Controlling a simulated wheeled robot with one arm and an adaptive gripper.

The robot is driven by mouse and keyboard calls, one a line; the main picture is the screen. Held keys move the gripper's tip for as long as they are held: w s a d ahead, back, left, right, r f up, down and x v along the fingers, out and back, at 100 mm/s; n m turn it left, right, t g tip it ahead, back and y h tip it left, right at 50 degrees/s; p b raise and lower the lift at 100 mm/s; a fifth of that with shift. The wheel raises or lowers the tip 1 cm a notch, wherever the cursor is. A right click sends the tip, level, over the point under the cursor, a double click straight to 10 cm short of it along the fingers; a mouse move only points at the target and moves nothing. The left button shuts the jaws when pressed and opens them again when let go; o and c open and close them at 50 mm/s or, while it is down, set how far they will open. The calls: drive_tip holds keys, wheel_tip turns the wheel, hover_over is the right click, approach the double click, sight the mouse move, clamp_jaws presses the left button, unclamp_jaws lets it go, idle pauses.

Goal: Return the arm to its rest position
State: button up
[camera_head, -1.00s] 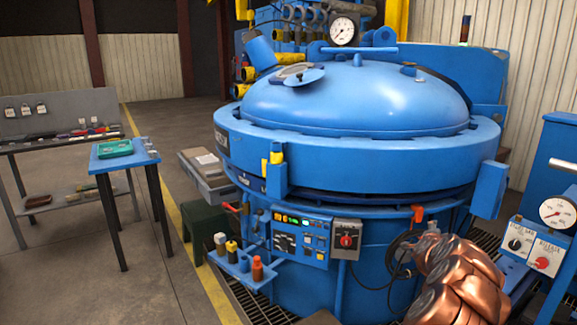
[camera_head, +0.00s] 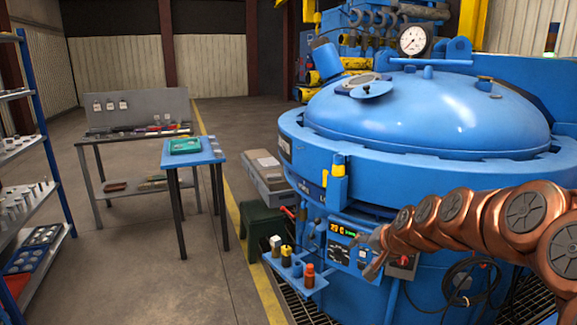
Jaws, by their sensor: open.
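My copper-coloured arm (camera_head: 480,222) reaches in from the right edge, stretched out toward the left in front of the blue pit furnace (camera_head: 430,105). My gripper (camera_head: 371,256) is at the arm's far end, in front of the furnace's control panel (camera_head: 342,252). It looks small here; the jaws are open and nothing shows between them. The arm hides part of the furnace's front and part of the panel's right side. The furnace's domed lid is down.
A small bracket shelf (camera_head: 294,273) with several bottles sits just left of my gripper. A blue-topped table (camera_head: 205,157) with a green tray, a grey workbench (camera_head: 100,142) and a shelf rack (camera_head: 48,185) stand at the left.

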drive_tip(key=s+a+n+g+p, duration=0.1)
drive_tip(key=s+a+n+g, duration=0.1)
drive_tip(key=s, duration=0.7)
drive_tip(key=s+a+n+g+p, duration=0.1)
drive_tip(key=s+a+n+g, duration=0.1)
drive_tip(key=s, duration=0.8)
drive_tip(key=shift+a+r+g, duration=0.3)
drive_tip(key=shift+a+r, duration=0.1)
drive_tip(key=shift+a, duration=0.4)
drive_tip(key=s+d+n+g+h, duration=0.1)
drive_tip(key=s, duration=0.7)
drive_tip(key=s+d+g+h+p, duration=0.1)
drive_tip(key=s+g, duration=0.1)
drive_tip(key=s, duration=0.6)
drive_tip(key=s+d+n+g+h+p, duration=0.1)
drive_tip(key=s+d+g, duration=0.1)
drive_tip(key=s, duration=0.7)
drive_tip(key=shift+f+n, duration=0.3)
drive_tip(key=shift+f, duration=0.05)
